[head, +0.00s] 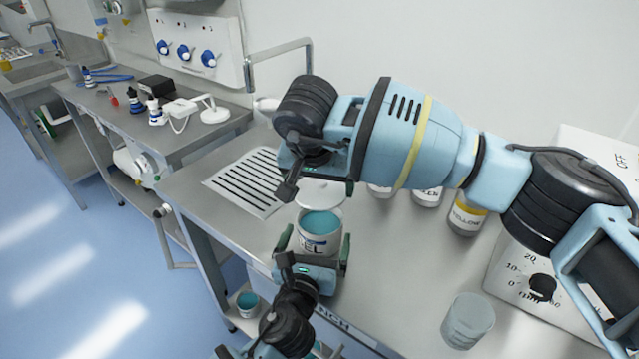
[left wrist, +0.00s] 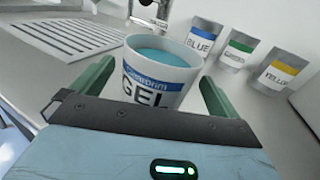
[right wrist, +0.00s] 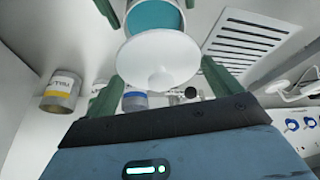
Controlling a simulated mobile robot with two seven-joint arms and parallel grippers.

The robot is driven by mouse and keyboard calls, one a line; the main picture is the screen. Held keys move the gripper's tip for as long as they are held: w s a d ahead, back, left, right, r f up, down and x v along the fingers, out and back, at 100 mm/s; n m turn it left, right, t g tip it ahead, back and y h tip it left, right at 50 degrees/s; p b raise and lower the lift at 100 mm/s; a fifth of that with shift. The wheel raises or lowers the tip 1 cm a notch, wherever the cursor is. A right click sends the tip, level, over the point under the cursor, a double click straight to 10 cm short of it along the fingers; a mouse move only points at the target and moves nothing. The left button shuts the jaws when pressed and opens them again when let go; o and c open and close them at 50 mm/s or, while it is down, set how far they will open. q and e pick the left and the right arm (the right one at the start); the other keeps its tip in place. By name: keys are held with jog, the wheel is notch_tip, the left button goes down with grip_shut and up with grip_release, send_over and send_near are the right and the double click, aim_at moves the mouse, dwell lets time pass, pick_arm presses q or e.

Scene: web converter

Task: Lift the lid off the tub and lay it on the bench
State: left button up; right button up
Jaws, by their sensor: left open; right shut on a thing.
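The tub (head: 320,246) is a white cup labelled GEL, filled with teal gel, standing upright on the bench (head: 400,270). Its top is open and the teal surface shows; it also appears in the left wrist view (left wrist: 155,85). The lid (head: 322,194) is a white disc with a round knob, seen clearly in the right wrist view (right wrist: 158,60). My right gripper (head: 318,183) is shut on the lid and holds it near the tub's far rim, apart from the opening. My left gripper (head: 312,258) is open, its fingers on either side of the tub.
A striped grille (head: 248,180) lies left of the tub, with bare bench around it. Blue (left wrist: 205,38), green (left wrist: 238,50) and yellow (left wrist: 282,72) labelled containers stand behind. A clear beaker (head: 468,320) and a dial box (head: 540,280) stand at right.

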pick_arm(q)
jog(key=v, duration=0.9)
jog(key=shift+s, duration=0.2)
pick_arm(e)
jog(key=shift+r, duration=0.2)
pick_arm(q)
jog(key=shift+a, duration=0.1)
